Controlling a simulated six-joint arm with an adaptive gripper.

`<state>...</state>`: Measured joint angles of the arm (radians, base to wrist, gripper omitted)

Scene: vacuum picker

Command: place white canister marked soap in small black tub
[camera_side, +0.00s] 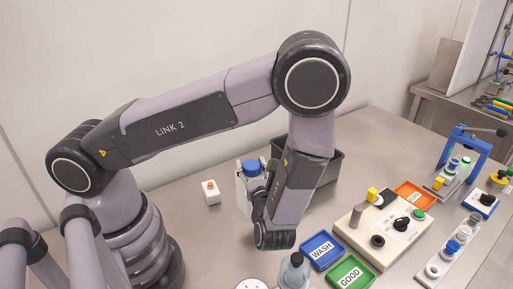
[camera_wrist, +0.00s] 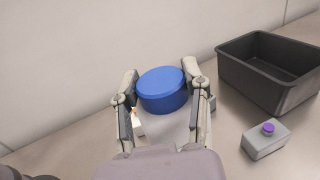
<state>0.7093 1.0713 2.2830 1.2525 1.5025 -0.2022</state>
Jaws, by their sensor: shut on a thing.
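The white canister (camera_side: 242,191) with a blue lid stands upright behind my forearm in the side view. Its blue lid (camera_wrist: 162,90) fills the space between my fingers in the wrist view. I cannot read a soap mark on it. My gripper (camera_wrist: 163,82) is shut on the canister, one finger on each side. In the side view my wrist hides most of the gripper. I cannot tell whether the canister touches the bench. The small black tub (camera_wrist: 283,93) is to the right of the canister, apart from it and empty inside as far as I see.
A grey container with a purple cap (camera_wrist: 265,140) stands in front of the tub. A small white box with an orange button (camera_side: 211,192) is left of the canister. A blue WASH tray (camera_side: 321,250) and a green GOOD tray (camera_side: 351,274) lie at the front.

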